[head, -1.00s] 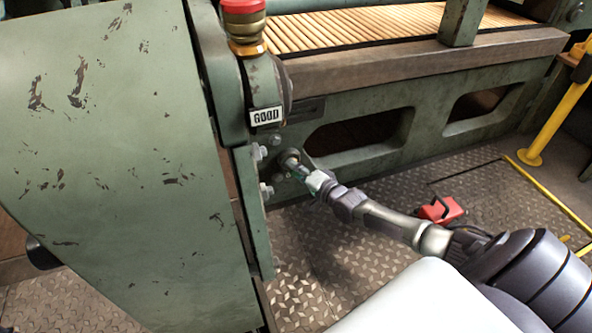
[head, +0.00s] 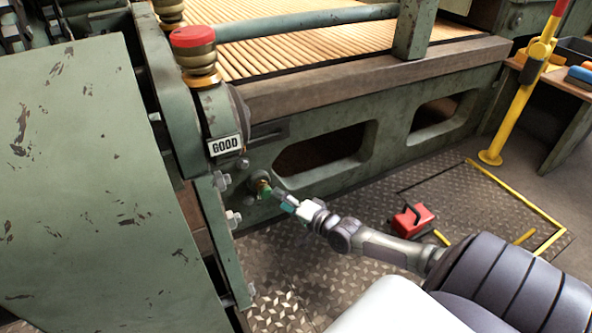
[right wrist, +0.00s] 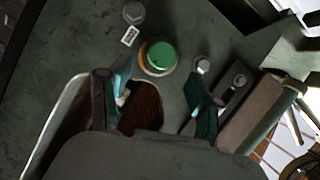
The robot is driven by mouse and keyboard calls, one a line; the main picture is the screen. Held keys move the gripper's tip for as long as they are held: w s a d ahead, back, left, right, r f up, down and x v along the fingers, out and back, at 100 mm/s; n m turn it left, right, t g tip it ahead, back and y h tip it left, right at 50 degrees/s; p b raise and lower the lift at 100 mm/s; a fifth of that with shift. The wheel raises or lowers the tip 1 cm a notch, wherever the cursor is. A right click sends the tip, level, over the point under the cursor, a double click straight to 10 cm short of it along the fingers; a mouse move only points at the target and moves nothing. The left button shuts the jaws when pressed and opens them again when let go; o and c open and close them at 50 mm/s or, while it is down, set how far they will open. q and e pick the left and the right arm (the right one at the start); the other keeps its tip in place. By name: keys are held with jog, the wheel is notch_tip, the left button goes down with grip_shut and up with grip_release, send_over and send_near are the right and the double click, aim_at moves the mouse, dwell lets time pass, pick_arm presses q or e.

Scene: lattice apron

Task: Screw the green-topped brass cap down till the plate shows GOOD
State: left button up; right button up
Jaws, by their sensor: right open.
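The green-topped brass cap (head: 263,186) sits on the side of the green machine frame, below the plate. In the right wrist view its round green top (right wrist: 161,55) faces me, with a brass rim around it. The plate (head: 225,145) reads GOOD in the head view. My right gripper (head: 279,200) is open, just off the cap on its lower right. In the right wrist view, its two teal-tipped fingers (right wrist: 158,90) stand apart with nothing between them, and the cap lies beyond the tips. My left gripper is not in view.
A red-topped brass knob (head: 194,50) stands above the plate. Bolt heads (head: 221,180) stick out left of the cap. An oval opening (head: 320,155) lies to its right. A red box (head: 412,219) and a yellow post (head: 520,100) stand on the floor at right.

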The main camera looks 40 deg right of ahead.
jog(key=shift+s+d+r, duration=0.1)
jog(key=shift+s, duration=0.75)
jog(key=shift+s+d+r, duration=0.15)
jog(key=shift+s, duration=0.75)
jog(key=shift+s+d+r, duration=0.1)
jog(key=shift+s, duration=0.75)
